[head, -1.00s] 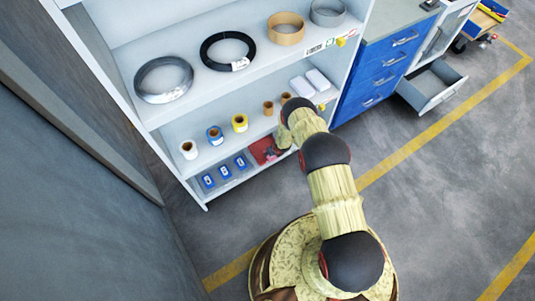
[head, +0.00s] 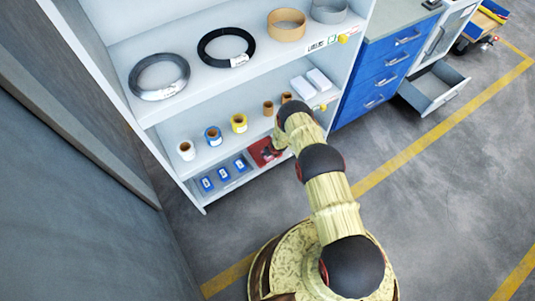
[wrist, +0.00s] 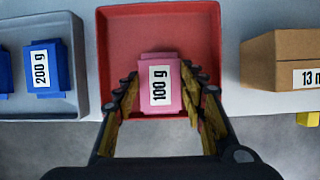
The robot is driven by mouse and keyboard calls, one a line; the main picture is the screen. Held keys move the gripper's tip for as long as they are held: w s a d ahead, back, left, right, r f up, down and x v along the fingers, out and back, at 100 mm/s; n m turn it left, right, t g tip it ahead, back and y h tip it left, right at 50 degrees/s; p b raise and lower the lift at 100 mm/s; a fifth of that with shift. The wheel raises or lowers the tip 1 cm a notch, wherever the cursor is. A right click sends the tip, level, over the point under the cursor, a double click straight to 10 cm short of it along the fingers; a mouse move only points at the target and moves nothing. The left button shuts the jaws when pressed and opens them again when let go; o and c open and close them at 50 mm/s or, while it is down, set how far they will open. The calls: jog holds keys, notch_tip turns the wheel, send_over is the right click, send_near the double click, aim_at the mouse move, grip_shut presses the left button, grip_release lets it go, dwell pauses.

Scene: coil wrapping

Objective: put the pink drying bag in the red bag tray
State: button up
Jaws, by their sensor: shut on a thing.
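The pink drying bag (wrist: 160,85), labelled "100 g", is between the fingers of my gripper (wrist: 162,92) in the wrist view. My gripper is shut on its sides. The red bag tray (wrist: 205,50) lies beyond and around the bag in the picture; the bag overlaps its near part. I cannot tell whether the bag touches the tray floor. In the head view the red tray (head: 257,147) shows on the lower shelf, partly hidden by my arm, and the bag is not clear there.
A grey tray with blue "200 g" bags (wrist: 45,68) stands left of the red tray. A cardboard box (wrist: 285,58) stands to its right. Several tape rolls (head: 213,136) stand on the shelf above, and wire coils (head: 227,47) lie higher up. An open drawer (head: 435,92) juts out at right.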

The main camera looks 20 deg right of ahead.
aim_at(270, 158)
jog(key=o, duration=1.2)
jog(key=shift+f, duration=0.1)
jog(key=p+v, duration=0.4)
jog(key=v, duration=0.3)
jog(key=shift+s+r, duration=0.1)
jog(key=shift+r, duration=0.25)
